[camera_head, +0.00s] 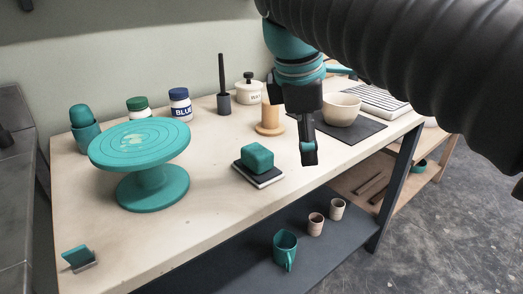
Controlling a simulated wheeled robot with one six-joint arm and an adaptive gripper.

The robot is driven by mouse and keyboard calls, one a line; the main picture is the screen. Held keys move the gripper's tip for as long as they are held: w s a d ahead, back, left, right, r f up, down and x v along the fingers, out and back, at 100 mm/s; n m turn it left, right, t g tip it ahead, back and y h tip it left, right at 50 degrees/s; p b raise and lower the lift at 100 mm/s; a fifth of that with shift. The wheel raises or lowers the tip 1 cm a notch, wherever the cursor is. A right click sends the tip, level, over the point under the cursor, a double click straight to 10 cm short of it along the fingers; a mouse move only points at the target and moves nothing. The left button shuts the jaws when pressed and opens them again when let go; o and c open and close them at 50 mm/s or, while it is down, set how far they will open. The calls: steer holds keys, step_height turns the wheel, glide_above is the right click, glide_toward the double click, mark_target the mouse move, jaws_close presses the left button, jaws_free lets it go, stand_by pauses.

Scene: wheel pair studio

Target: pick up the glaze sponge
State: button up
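The glaze sponge seems to be the teal rounded block (257,158) resting on a small dark flat pad or book (258,174) near the middle of the table's front half. My gripper (308,155) hangs to the right of the sponge, pointing down, apart from it. Its fingers show edge-on as one dark shape with a teal patch, so their opening is hidden. I see nothing held in it.
A teal turntable (140,145) stands left of the sponge. Jars (180,104), a wooden stand (269,120) and a cream bowl (341,110) on a dark mat (358,136) stand behind. A small teal item (78,258) sits at the front left. Cups (316,224) stand on the lower shelf.

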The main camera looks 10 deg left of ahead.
mark_target(253, 150)
steer(key=s+a+r+n+h, duration=0.1)
steer(key=a+r+n, duration=0.25)
steer(key=a, duration=0.35)
steer(key=s+a+r+n, duration=0.1)
steer(key=a+r+n, duration=0.1)
steer(key=a+n, duration=0.35)
steer(key=shift+m, duration=0.4)
steer(key=x, duration=0.8)
steer(key=shift+w+a, duration=0.15)
steer(key=shift+w, duration=0.25)
steer(key=x, duration=0.2)
steer(key=b+x, duration=0.1)
steer(key=x, duration=0.1)
steer(key=shift+w+r, duration=0.1)
steer(key=shift+w, duration=0.3)
steer(key=shift+w+d+f, duration=0.2)
steer(key=shift+f, duration=0.4)
steer(key=c, duration=1)
